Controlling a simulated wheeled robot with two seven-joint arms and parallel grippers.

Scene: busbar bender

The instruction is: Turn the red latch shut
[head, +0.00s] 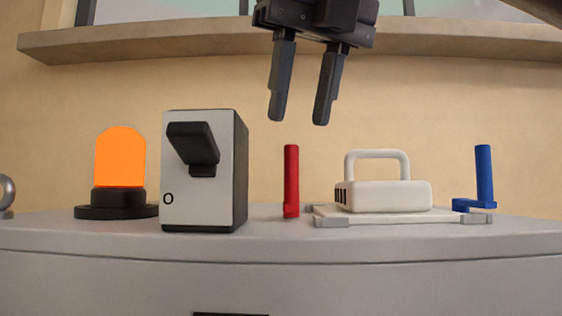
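The red latch (291,182) stands upright on the grey machine top, just left of the white clamp plate. Its lower end shows a small foot close to the plate's left corner. My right gripper (297,114) hangs from the top of the view, above the red latch and apart from it. Its two dark fingers point down with a clear gap between them, and nothing is between them. My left gripper is not in view.
A white block with a handle (383,195) sits on the plate right of the red latch. A blue latch (484,178) stands at the plate's right end. A switch box (203,170) and a lit orange lamp (120,160) stand left. A ledge (150,42) runs behind.

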